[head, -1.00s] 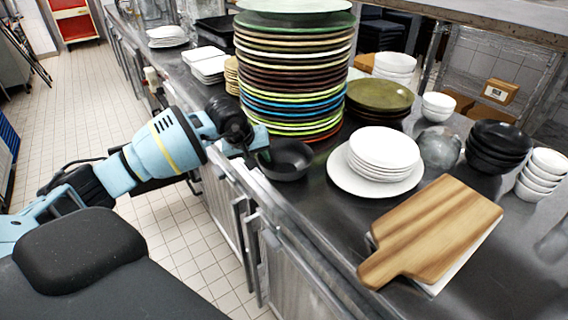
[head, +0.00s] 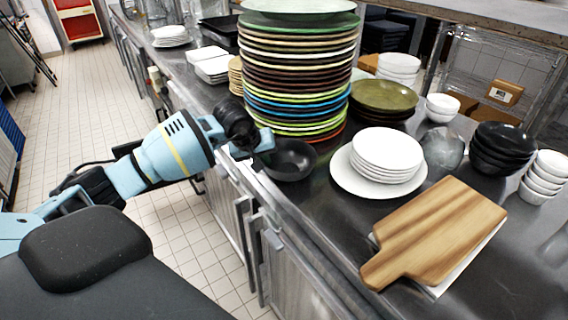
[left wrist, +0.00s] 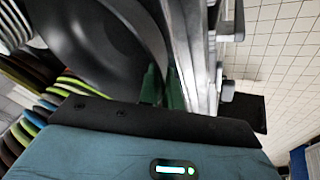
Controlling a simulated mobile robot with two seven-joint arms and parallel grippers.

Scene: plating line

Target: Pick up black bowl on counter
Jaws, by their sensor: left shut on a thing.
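The black bowl (head: 291,162) is at the counter's front edge, beside the tall plate stack, in the head view. My left gripper (head: 262,149) reaches it from the left and is shut on its near rim. In the left wrist view the dark bowl (left wrist: 95,40) fills the upper left, and its rim runs between the green fingertips (left wrist: 162,88). I cannot tell whether the bowl's base touches the counter. My right gripper is not in view.
A tall stack of coloured plates (head: 295,75) stands right behind the bowl. White plates (head: 387,155) and a wooden board (head: 435,232) lie to the right. Several black bowls (head: 502,147) are stacked farther right. The metal counter (head: 315,205) is bare in front of the white plates.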

